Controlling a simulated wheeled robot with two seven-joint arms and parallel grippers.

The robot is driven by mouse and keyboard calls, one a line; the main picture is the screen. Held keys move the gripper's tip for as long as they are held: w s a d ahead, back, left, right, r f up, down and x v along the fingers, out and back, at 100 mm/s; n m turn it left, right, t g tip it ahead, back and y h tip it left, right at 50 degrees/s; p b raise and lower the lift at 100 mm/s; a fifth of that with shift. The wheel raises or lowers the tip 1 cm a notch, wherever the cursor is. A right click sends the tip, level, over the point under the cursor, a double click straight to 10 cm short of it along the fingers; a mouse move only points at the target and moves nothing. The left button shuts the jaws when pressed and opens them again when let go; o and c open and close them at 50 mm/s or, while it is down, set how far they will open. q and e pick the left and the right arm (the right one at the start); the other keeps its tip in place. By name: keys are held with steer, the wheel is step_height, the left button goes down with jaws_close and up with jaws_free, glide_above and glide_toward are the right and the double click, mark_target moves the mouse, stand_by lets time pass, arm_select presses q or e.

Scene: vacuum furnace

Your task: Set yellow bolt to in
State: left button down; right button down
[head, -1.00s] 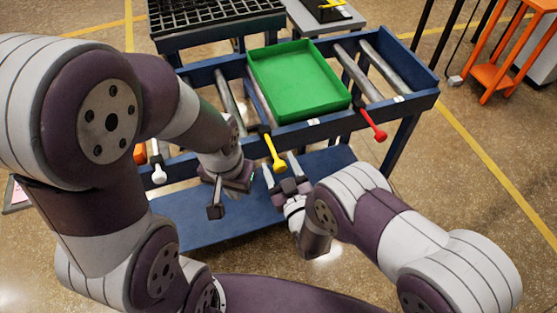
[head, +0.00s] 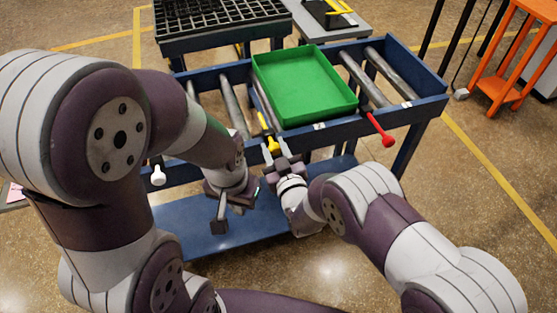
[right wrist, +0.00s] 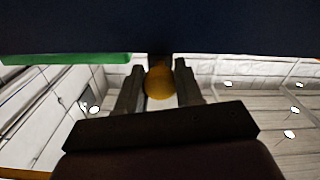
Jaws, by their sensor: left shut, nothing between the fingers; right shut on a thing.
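The yellow bolt (head: 271,143) runs through the near blue rail, just left of the green tray. Part of its yellow rod shows on the inner side of the rail, and its knob is close to the rail's front. My right gripper (head: 284,164) is at the knob, in front of the rail. In the right wrist view the round yellow knob (right wrist: 160,83) sits between the two fingers (right wrist: 160,90), under the dark rail. My left gripper (head: 219,224) is shut and empty, lower and to the left, clear of the bolt.
The green tray (head: 305,85) rests on the roller cart's blue frame (head: 425,100). A red bolt (head: 382,130) sticks out at right and a white bolt (head: 158,175) at left. A black grid rack (head: 215,14) stands behind. The blue lower shelf (head: 185,225) is bare.

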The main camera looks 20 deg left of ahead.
steer(key=c, duration=0.7)
jaws_free()
steer(key=shift+w+a, duration=0.1)
steer(key=shift+c, duration=0.2)
steer(key=shift+w+a+f, duration=0.1)
steer(key=shift+w, duration=0.05)
steer(key=shift+s, duration=0.25)
steer(key=v, duration=1.2)
steer(key=shift+d, duration=0.2)
